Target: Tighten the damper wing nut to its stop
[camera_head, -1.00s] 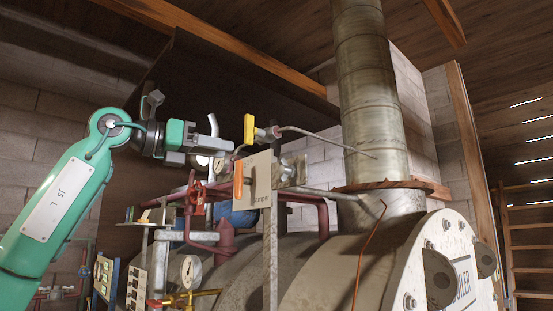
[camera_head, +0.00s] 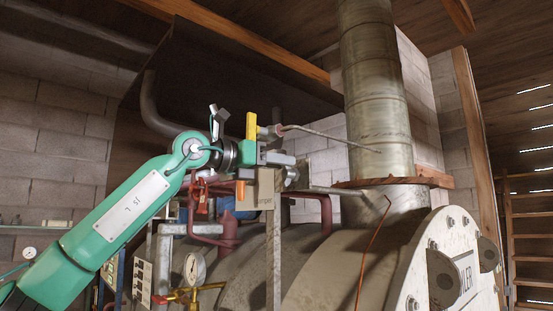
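My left gripper (camera_head: 277,158) is in front of the upper part of the damper plate (camera_head: 266,196), a pale upright plate lettered "damper". Its grey fingers overlap the plate's top and the grey bracket (camera_head: 301,189) just right of it. I cannot tell whether the fingers touch anything or how far apart they are. The wing nut cannot be made out clearly; small grey metal parts show beside the fingertips, partly hidden. My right gripper is not in view.
The tall flue pipe (camera_head: 374,90) rises to the right, with a rusty collar at its base. The boiler (camera_head: 330,255) fills the lower right.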

